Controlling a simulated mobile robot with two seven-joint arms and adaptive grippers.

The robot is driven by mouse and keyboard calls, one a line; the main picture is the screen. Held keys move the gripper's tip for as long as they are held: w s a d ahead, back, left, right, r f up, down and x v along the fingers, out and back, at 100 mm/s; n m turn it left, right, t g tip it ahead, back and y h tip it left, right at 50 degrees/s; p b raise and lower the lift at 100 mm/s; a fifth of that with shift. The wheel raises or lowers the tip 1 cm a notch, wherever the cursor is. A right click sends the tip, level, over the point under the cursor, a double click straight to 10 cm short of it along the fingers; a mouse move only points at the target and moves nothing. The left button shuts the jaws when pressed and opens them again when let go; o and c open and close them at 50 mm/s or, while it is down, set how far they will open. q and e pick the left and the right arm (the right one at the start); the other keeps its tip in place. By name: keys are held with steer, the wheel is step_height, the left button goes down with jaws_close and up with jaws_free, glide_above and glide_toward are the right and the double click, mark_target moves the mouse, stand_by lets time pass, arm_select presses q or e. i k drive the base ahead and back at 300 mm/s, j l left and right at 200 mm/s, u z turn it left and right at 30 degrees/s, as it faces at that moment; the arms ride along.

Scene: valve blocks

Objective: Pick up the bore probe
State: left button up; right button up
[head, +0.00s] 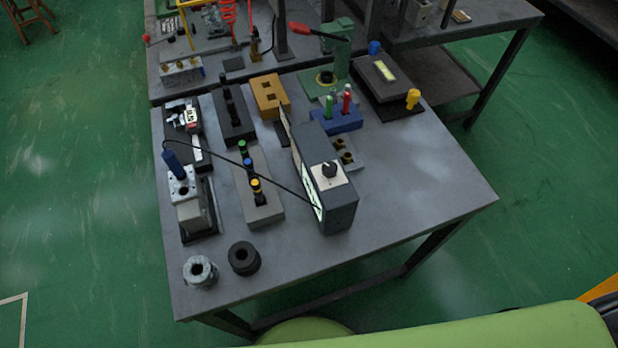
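What looks like the bore probe (173,163) has a blue cylindrical handle. It stands slightly tilted at the top of a metal valve block (187,210) on the left side of the table. Its lower end is hidden at the block. A thin black cable arcs from near the handle across to a dark grey gauge box (341,211) with a pale face and a black knob. Neither of my grippers shows in the head view.
The grey table (420,185) is bare toward the right. Two ring-shaped parts, one light (200,271) and one black (243,258), stand at the front left. A block with several coloured-top plugs (258,200) stands between the valve block and the gauge box, under the cable.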

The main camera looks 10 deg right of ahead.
mark_target(171, 160)
steer(key=k, duration=0.45)
steer(key=z, duration=0.4)
steer(key=k+z, duration=0.15)
steer(key=z, duration=0.7)
steer(key=k+j, duration=0.2)
steer(key=j, duration=0.25)
steer(key=k+j+z, duration=0.1)
steer(key=j, duration=0.35)
steer(key=k+j, duration=0.3)
steer(key=k+j+z, duration=0.1)
steer(key=j, duration=0.45)
steer(key=k+j, duration=0.3)
steer(key=j+z, duration=0.05)
steer(key=j, duration=0.05)
